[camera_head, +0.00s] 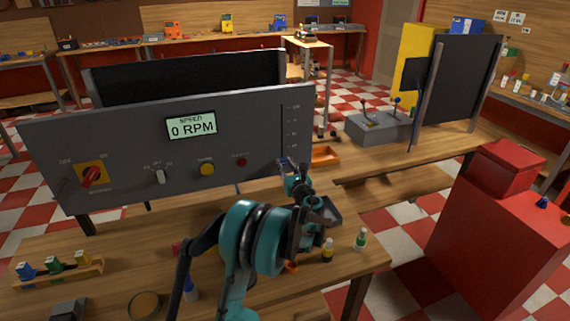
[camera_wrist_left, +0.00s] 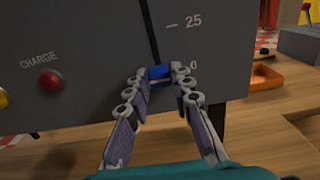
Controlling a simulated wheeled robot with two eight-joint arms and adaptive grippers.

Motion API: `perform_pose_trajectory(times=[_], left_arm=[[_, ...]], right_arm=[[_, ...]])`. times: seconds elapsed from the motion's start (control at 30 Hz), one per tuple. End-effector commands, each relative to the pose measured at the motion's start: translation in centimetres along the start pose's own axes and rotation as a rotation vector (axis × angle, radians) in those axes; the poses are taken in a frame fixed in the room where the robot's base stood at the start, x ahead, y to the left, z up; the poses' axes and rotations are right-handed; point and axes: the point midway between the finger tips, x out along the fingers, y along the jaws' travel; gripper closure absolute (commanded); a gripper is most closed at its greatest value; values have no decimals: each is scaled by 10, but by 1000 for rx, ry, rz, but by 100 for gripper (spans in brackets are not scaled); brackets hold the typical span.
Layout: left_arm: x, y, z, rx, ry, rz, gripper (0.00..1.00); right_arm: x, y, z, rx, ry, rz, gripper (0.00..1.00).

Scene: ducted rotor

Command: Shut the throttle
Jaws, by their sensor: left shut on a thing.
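The throttle is a blue slider knob (camera_wrist_left: 160,73) on a vertical slot at the right end of the grey control panel (camera_head: 120,130). In the left wrist view the knob sits low in the slot, beside the 0 mark and below the 25 mark. My left gripper (camera_wrist_left: 160,76) is shut on the knob, one finger on each side. In the head view my left gripper (camera_head: 288,165) is at the panel's lower right, and the knob is mostly hidden by it. The display (camera_head: 191,125) reads 0 RPM. My right gripper does not show.
The panel also has a red and yellow rotary switch (camera_head: 91,175), a yellow button (camera_head: 207,169) and a red charge button (camera_head: 241,161). An orange tray (camera_head: 325,156) lies right of the panel. Small bottles (camera_head: 361,238) stand near the bench's right edge. A red cabinet (camera_head: 500,225) is at right.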

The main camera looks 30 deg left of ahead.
Motion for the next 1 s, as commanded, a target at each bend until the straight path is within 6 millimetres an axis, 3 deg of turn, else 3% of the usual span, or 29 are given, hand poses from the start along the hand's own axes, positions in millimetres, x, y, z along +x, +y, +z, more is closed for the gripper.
perform_pose_trajectory(times=[0.07,0.1,0.17,0.57,1.0], left_arm=[[-1,0,-3,-6,6,1,100],[-1,0,-3,-6,6,1,68],[-1,0,-3,-6,5,1,57],[-9,-1,-1,-4,3,-1,57],[-97,0,-2,-4,4,-2,57]], right_arm=[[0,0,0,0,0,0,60],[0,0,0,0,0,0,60],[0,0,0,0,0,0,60],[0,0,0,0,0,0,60],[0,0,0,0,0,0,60]])
